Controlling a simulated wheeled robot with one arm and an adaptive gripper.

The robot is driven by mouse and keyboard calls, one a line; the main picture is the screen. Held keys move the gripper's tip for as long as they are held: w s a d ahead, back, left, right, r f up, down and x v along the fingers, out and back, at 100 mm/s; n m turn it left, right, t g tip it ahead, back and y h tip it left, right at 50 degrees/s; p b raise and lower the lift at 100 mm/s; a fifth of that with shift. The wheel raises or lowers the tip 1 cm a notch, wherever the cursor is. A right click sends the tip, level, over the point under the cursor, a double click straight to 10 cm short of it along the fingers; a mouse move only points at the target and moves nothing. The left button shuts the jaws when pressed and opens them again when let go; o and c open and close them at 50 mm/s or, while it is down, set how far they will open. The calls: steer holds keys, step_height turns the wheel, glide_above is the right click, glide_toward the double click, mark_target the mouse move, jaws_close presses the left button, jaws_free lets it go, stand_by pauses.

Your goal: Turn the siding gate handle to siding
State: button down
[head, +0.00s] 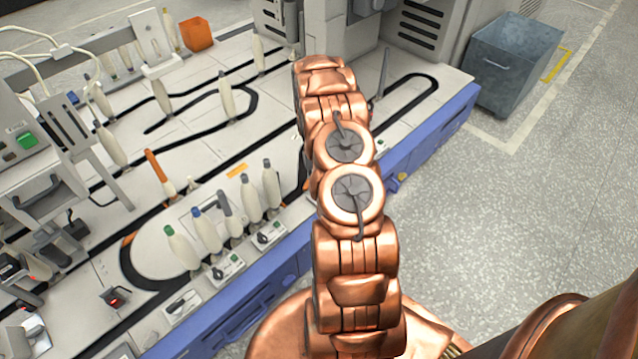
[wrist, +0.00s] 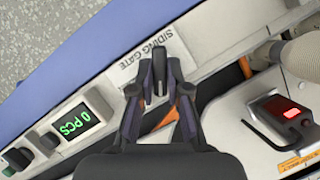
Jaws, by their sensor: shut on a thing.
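The siding gate handle (wrist: 159,66) is a dark upright lever in the wrist view, beside a white label (wrist: 183,53) reading SIDING GATE. My gripper (wrist: 160,84) has its dark fingers on either side of the handle and is shut on it. The fingers and handle cover part of the label. The handle's pointing direction against any marks cannot be told. In the head view my copper arm hides the gripper and the handle.
A counter showing 0 PCS (wrist: 77,121) and a red-lit device (wrist: 287,113) flank the gripper. The head view shows bobbins (head: 181,246) on the white table, its blue front edge (head: 418,141), a grey bin (head: 512,62) and clear floor right.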

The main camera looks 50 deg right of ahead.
stand_by(0.4)
steer(key=c, duration=1.1)
jaws_free()
steer(key=shift+c, duration=0.2)
steer(key=v, duration=1.2)
steer(key=shift+a, duration=0.1)
